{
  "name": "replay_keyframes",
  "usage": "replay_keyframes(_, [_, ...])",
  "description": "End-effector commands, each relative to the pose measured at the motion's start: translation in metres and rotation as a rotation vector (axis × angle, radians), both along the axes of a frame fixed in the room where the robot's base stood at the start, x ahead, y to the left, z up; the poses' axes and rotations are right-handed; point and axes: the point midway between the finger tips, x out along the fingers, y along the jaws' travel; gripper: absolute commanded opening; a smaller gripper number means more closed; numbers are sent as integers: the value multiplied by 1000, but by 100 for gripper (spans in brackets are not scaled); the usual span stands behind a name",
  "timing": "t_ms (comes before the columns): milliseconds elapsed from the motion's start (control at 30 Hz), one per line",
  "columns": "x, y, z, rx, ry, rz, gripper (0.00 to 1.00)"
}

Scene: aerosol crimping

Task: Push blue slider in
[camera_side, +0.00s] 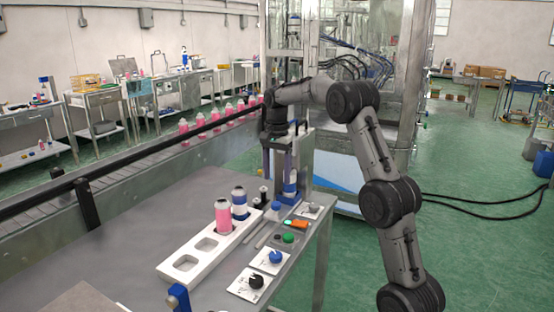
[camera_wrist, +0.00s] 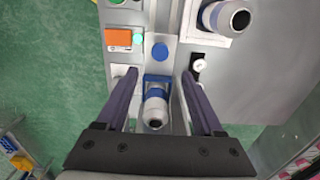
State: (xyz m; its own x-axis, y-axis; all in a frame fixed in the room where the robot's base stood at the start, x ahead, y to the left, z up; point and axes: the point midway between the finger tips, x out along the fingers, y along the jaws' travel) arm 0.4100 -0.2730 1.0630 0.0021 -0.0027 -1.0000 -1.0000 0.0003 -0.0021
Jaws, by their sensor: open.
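The blue slider (camera_wrist: 157,77) shows in the wrist view as a blue block at the far end of a blue-and-white can (camera_wrist: 153,107), between my fingers. In the side view, blue parts (camera_side: 289,199) show low at the front of the crimping station, below my gripper. My gripper (camera_wrist: 160,74) points down with its two dark purple fingers spread, one on each side of the can and slider. It also shows in the side view (camera_side: 279,172). I see no clear contact between the fingers and the slider. The can's lower part is partly hidden.
A white tray (camera_side: 176,272) holds a pink can (camera_side: 223,217) and a blue-and-white can (camera_side: 239,203). A blue round knob (camera_wrist: 159,51) is just beyond the slider. An orange-faced box (camera_wrist: 118,37) with a green button is to its left.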

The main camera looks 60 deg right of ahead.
Motion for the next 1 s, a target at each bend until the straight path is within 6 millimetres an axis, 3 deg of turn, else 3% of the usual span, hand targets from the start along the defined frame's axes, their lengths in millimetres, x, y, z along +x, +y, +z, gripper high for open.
replay_keyframes(100, [1,-1,24,-3,-4,0,69])
replay_keyframes(300, [0,-1,46,-2,-2,0,69])
replay_keyframes(900, [1,2,51,-1,0,5,69])
replay_keyframes(1000, [6,15,67,-18,-28,33,69])
